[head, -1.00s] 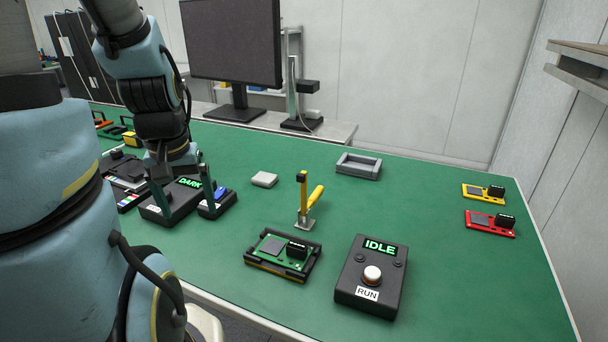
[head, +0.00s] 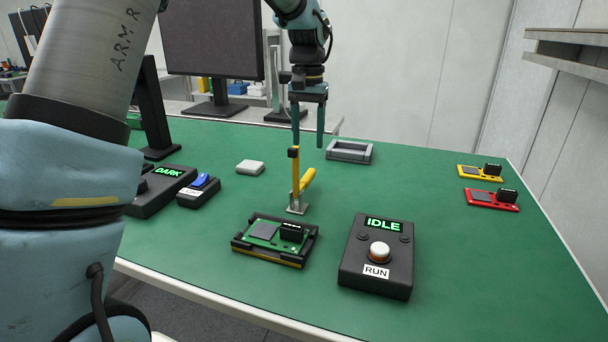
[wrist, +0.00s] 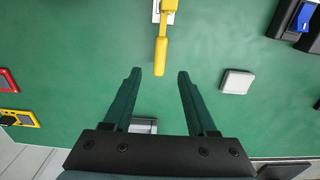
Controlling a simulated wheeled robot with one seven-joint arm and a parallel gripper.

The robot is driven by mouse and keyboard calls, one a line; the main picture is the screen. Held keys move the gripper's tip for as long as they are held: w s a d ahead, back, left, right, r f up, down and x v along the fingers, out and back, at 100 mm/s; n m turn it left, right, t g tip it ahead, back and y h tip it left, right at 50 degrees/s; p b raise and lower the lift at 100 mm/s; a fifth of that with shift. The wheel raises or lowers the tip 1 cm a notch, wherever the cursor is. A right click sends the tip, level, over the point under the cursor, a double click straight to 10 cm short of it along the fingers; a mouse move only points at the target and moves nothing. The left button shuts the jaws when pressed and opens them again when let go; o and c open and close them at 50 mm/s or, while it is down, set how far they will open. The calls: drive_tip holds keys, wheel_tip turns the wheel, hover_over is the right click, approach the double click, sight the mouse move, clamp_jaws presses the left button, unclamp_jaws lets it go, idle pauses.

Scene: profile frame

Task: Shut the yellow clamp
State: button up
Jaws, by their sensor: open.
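The yellow clamp (head: 295,182) stands on the green table behind the green circuit board. It has an upright yellow bar with a black tip and a yellow handle slanting up to the right from a grey metal base. In the wrist view its yellow handle (wrist: 161,52) lies just beyond the fingertips, in line with the gap between them. My gripper (head: 308,140) hangs above and behind the clamp, fingers pointing down, open and empty. The fingers also show apart in the wrist view (wrist: 158,72). Whether a finger touches the clamp cannot be told.
The green board in its black holder (head: 275,240) sits in front of the clamp. A black IDLE/RUN box (head: 350,270) is to its right. A white block (head: 250,167) lies left, a grey tray (head: 348,151) behind. Red (head: 482,199) and yellow (head: 472,173) boards lie far right.

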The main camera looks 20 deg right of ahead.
sight(307, 175)
wheel_tip(307, 175, down, 10)
drive_tip(key=shift+r+p, duration=0.2)
drive_tip(key=shift+p, duration=0.6)
clamp_jaws()
